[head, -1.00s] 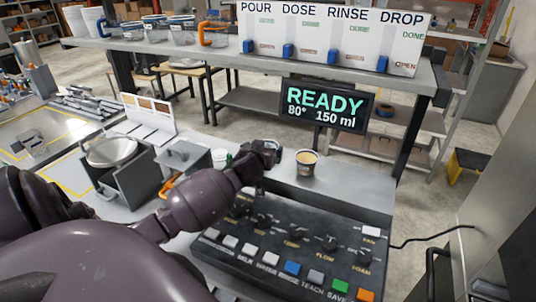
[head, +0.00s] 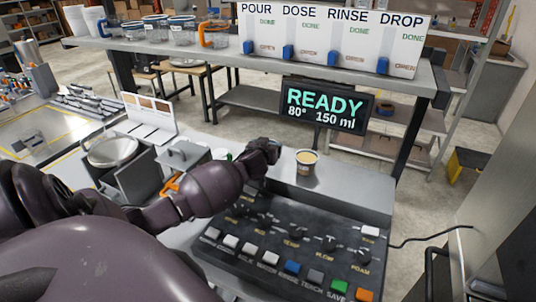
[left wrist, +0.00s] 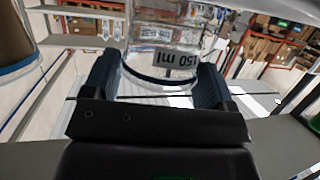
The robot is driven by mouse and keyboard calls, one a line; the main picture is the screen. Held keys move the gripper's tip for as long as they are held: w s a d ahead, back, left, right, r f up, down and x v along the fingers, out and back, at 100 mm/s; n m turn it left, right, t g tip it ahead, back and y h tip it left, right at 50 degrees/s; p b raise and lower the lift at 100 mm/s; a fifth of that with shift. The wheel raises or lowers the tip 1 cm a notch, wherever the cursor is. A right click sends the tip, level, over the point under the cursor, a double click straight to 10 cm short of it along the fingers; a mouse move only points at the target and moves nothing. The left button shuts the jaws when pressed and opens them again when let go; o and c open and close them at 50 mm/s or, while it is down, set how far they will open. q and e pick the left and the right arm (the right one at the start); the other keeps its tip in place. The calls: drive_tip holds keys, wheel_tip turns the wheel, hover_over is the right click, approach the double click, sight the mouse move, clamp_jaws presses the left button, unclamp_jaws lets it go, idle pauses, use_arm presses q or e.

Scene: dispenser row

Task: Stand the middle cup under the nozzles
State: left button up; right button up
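A clear cup (left wrist: 165,45) with a blue band and a 150 ml label fills the space between the fingers of my left gripper (left wrist: 155,85) in the left wrist view. No gap shows on either side; its text is upside down there. In the head view my left gripper (head: 268,148) is at the grey ledge behind the button panel, and the clear cup is hidden by it. A cup with tan contents (head: 306,162) stands just right of the gripper. The rim of a white and green cup (head: 228,155) shows behind my arm. No nozzles are clearly visible. My right gripper is out of view.
The button panel (head: 290,245) lies in front of the ledge. A READY display (head: 325,107) hangs below the shelf (head: 200,47), which carries jars (head: 184,30) and a board (head: 335,38) with blue sliders. The ledge is bare right of the tan cup (head: 350,185).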

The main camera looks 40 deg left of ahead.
use_arm(q)
drive_tip(key=c, duration=0.5)
wheel_tip(320, 180, up, 10)
drive_tip(key=shift+b, duration=0.35)
